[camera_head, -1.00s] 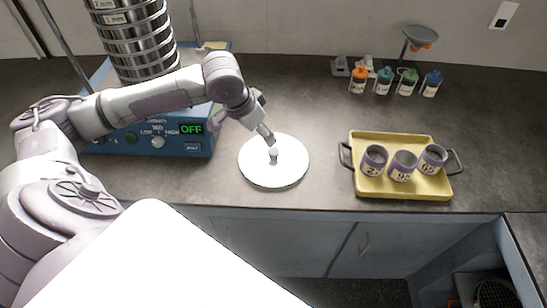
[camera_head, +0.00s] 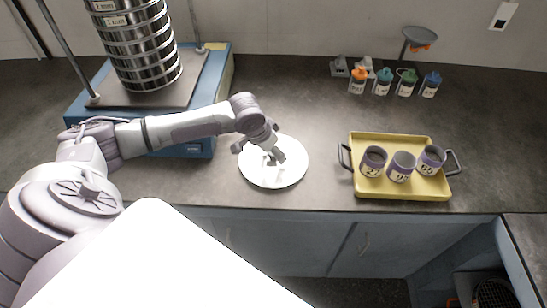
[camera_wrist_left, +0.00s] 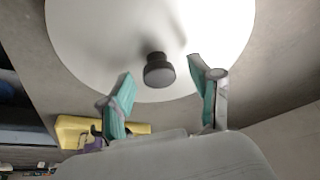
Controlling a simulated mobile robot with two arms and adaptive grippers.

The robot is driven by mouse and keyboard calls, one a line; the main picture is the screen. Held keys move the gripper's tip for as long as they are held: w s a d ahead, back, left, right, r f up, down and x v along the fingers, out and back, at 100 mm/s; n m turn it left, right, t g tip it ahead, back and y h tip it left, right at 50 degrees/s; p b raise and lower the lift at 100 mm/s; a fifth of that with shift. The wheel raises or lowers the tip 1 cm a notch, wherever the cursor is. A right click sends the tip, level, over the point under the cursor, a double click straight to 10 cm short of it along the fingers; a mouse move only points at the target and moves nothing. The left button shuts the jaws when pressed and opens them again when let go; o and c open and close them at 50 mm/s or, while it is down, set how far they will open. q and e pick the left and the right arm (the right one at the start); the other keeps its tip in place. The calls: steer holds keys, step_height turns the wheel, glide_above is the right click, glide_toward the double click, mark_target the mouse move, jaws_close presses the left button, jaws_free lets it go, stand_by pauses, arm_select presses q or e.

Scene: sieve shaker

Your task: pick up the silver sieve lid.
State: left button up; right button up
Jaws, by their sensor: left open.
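The sieve lid (camera_head: 290,174) is a pale, bright round disc lying on the dark counter in front of the shaker. In the left wrist view the lid (camera_wrist_left: 100,45) fills the upper middle, with a dark round knob (camera_wrist_left: 159,72) on it. My left gripper (camera_head: 272,159) is over the lid's middle in the head view. In the wrist view its two teal-padded fingers (camera_wrist_left: 160,90) are spread apart, with the knob just beyond and between their tips, apart from both. My right gripper is not in view.
The blue sieve shaker (camera_head: 215,85) with its stack of sieves (camera_head: 145,50) stands at left. A yellow tray (camera_head: 405,192) with three labelled cups is at right. Several small bottles (camera_head: 383,82) stand at the back. Counter between lid and tray is clear.

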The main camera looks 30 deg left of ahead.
arm_select(q)
steer(key=shift+w+f, duration=0.2)
steer(key=shift+f, duration=0.25)
jaws_close()
